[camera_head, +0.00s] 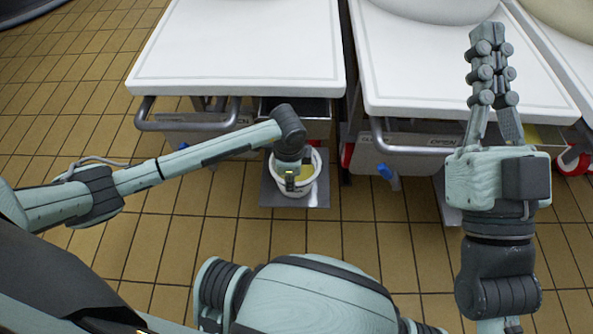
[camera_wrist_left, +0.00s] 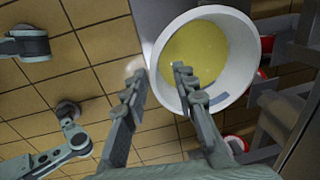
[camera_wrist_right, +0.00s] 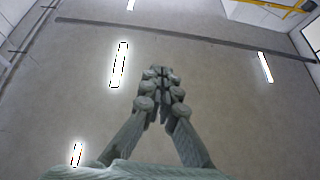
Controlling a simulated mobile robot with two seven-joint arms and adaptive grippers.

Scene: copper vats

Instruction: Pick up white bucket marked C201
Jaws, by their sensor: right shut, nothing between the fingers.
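The white bucket (camera_head: 311,184) stands upright on a grey metal shelf (camera_head: 268,198) low in front of the left cart, with yellow contents inside. It also shows in the left wrist view (camera_wrist_left: 243,50); no C201 mark can be read. My left gripper (camera_head: 290,180) is at the bucket's near left side. In the left wrist view my left gripper (camera_wrist_left: 158,78) is open, one finger overlapping the bucket's rim and the other outside it; contact cannot be told. My right gripper (camera_head: 490,60) is shut and empty, raised over the right cart, pointing up in the right wrist view (camera_wrist_right: 160,75).
A white-topped cart (camera_head: 240,45) with a metal handle (camera_head: 190,126) stands behind the bucket. Another white-topped cart (camera_head: 410,75) is to its right, with a blue-tipped valve (camera_head: 385,171) and red wheels. Tiled floor (camera_head: 205,240) is free left of and in front of the bucket.

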